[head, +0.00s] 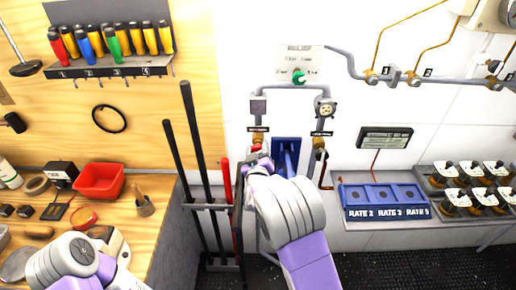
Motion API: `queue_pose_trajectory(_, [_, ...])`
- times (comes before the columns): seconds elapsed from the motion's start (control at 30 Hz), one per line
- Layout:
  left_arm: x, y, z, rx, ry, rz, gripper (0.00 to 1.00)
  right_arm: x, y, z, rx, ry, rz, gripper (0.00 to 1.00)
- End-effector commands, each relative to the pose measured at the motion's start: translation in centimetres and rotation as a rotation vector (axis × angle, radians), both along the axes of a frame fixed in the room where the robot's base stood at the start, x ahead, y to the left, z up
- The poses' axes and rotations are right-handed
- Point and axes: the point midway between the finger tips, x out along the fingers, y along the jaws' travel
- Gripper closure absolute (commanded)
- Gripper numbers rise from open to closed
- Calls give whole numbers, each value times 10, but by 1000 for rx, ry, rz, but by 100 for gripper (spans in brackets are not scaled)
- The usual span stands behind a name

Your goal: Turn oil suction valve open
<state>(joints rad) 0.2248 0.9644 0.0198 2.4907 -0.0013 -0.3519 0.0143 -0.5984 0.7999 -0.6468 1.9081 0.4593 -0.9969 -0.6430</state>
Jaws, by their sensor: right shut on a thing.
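A pipe loop on the white wall carries two valves under small dark labels that are too small to read. The left valve (257,143) shows red on the left pipe, and the right valve (319,143) has a brass-coloured body on the right pipe. My right gripper (257,165) is at the left pipe, just below the red part, shut on the left valve's handle. The fingers and wrist hide most of that handle, so its angle cannot be told. My left arm shows at the bottom left, but its fingers are not visible.
Long-handled tools in a rack (205,204) stand close left of my right gripper. A blue panel (386,198) and a tray of jars (470,190) are at right. A workbench with a red bin (99,182) is at left. Dark floor shows at bottom right.

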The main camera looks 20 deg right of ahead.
Motion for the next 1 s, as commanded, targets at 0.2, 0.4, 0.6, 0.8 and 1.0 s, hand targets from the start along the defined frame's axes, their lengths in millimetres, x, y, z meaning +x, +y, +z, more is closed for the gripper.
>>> queue_pose_trajectory(0.2, [0, 0, 9, 0, 0, 0, 57, 0, 1, 1, -200, 58, 1, 80])
queue_pose_trajectory(0.4, [0, 0, 16, 0, 0, 0, 57, 0, 1, 1, -384, 110, 1, 80])
queue_pose_trajectory(0.6, [0, 0, 22, 0, 0, 0, 57, 0, 1, 1, -557, 160, 1, 80])
queue_pose_trajectory(0.8, [0, 0, 27, 0, 0, 0, 57, 0, 1, 1, -700, 201, 2, 80])
queue_pose_trajectory(1.0, [0, 0, 30, 0, 0, 0, 57, 0, 1, 0, -799, 229, 2, 80])
